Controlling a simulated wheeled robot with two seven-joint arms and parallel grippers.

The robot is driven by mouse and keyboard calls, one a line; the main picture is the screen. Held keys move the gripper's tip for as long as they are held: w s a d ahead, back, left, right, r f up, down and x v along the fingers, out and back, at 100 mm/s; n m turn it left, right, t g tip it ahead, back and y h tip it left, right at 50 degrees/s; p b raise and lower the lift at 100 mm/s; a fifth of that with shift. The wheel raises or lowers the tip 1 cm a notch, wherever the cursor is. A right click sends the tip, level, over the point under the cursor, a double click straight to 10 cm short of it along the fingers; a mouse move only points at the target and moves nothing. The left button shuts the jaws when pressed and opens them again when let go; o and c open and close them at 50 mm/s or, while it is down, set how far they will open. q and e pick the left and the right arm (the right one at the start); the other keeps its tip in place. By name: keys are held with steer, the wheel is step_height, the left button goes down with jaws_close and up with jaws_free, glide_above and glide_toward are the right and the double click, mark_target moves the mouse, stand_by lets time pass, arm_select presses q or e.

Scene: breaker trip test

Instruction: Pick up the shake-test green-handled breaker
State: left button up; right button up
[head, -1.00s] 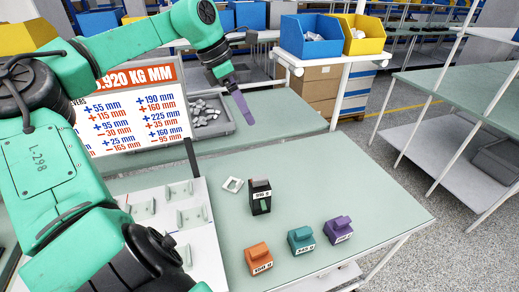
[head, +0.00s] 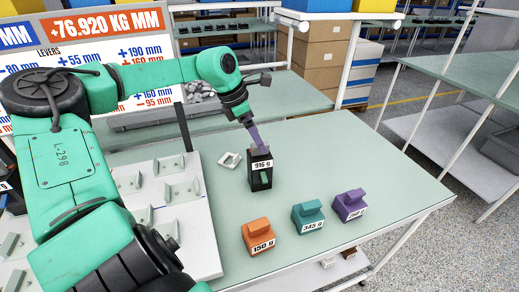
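The green-handled breaker (head: 261,175) is a black upright block with a small green handle low on its front and a white "916 g" label near its top. It stands on the pale green table, right of the white square frame. My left gripper (head: 256,146) has purple fingers and points down at the top of the breaker. The fingertips are at or just behind its top edge. I cannot tell whether they touch it or how far apart they are. My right gripper is not in view.
Orange (head: 258,232), teal (head: 308,214) and purple (head: 349,203) weighted blocks stand along the table's front. A white square frame (head: 230,160) lies beside the breaker. A white board with clips (head: 190,235) is at the left. A grey bin (head: 205,115) stands behind. The table's right side is clear.

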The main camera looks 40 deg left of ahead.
mark_target(260, 165)
arm_select(q)
steer(key=x, duration=0.2)
steer(key=p+x, duration=0.1)
steer(key=x, duration=0.3)
steer(key=shift+s+d+f+p, duration=0.1)
steer(key=shift+s+d+p, duration=0.05)
steer(key=shift+s+p, duration=0.15)
steer(key=shift+w+f, duration=0.15)
steer(key=shift+f, duration=0.05)
steer(key=c, duration=1.5)
steer(key=shift+r, duration=0.15)
jaws_close()
